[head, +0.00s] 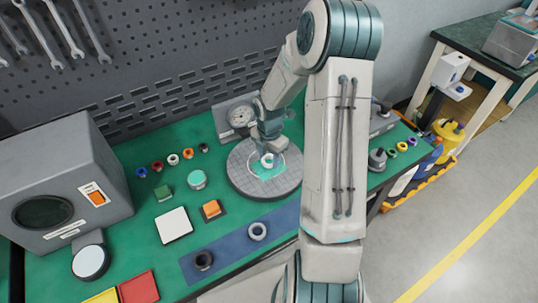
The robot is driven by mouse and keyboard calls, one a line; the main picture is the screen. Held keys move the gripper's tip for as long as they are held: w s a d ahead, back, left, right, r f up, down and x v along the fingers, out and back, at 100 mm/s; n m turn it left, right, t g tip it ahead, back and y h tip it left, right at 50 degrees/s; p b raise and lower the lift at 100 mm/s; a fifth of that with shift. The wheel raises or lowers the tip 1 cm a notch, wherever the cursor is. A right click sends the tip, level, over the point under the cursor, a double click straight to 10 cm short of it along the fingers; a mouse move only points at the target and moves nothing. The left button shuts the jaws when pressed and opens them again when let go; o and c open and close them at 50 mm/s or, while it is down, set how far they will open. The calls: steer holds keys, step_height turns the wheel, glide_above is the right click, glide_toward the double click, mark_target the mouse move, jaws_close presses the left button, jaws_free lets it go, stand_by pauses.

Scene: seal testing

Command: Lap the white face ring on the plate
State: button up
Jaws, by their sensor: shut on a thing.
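The round grey lapping plate (247,186) lies on the green bench top, with a grid of grooves and a teal patch (265,172) near its middle. A white ring (267,161) is on this patch, directly under my gripper (268,150). My gripper points down and is shut on the white ring. The fingertips are small here and the ring's contact with the plate is hard to make out.
A dark ring (203,260) shares the blue mat (225,248). A white square (173,225), an orange-topped block (211,210) and a teal-topped jar (197,180) stand left of the plate. A grey box (60,190) fills the left.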

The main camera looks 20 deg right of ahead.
steer(key=shift+f, duration=0.1)
steer(key=shift+f+b, duration=0.7)
steer(key=shift+f, duration=0.15)
steer(key=o, duration=1)
steer(key=shift+r+p, duration=0.2)
steer(key=shift+p, duration=0.1)
steer(key=c, duration=0.9)
steer(key=shift+o, duration=0.6)
steer(key=shift+r+p, duration=0.6)
steer(key=shift+p, duration=0.05)
steer(key=shift+c, duration=0.2)
